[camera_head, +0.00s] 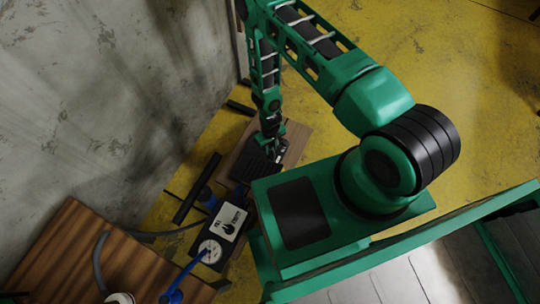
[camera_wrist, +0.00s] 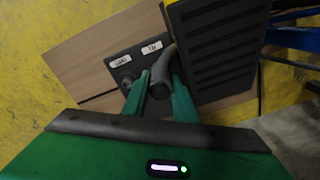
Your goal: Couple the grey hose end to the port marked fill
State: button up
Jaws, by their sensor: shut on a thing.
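In the wrist view, my gripper (camera_wrist: 160,92) is shut on the grey hose end (camera_wrist: 164,72), a short curved dark-grey tube between its two green fingers. The hose end is over a dark panel (camera_wrist: 113,75) with two small white labels. The left label (camera_wrist: 119,62) sits above a round port (camera_wrist: 127,83). The right label (camera_wrist: 152,47) is near the top of the hose end. Both labels are too blurred to read surely. Any port below the right label is hidden by the hose and fingers. I cannot tell whether the hose end touches a port. In the head view, my gripper (camera_head: 270,143) is small and dark.
A black ribbed block (camera_wrist: 215,45) stands right beside the hose in the wrist view. In the head view, a box with a white label (camera_head: 229,219) and a round gauge (camera_head: 210,250) stands nearer. A wooden table (camera_head: 62,248) is at left by a concrete wall (camera_head: 100,90).

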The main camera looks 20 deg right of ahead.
jog(key=shift+f, duration=0.4)
dwell(0.3)
jog(key=o, duration=1.2)
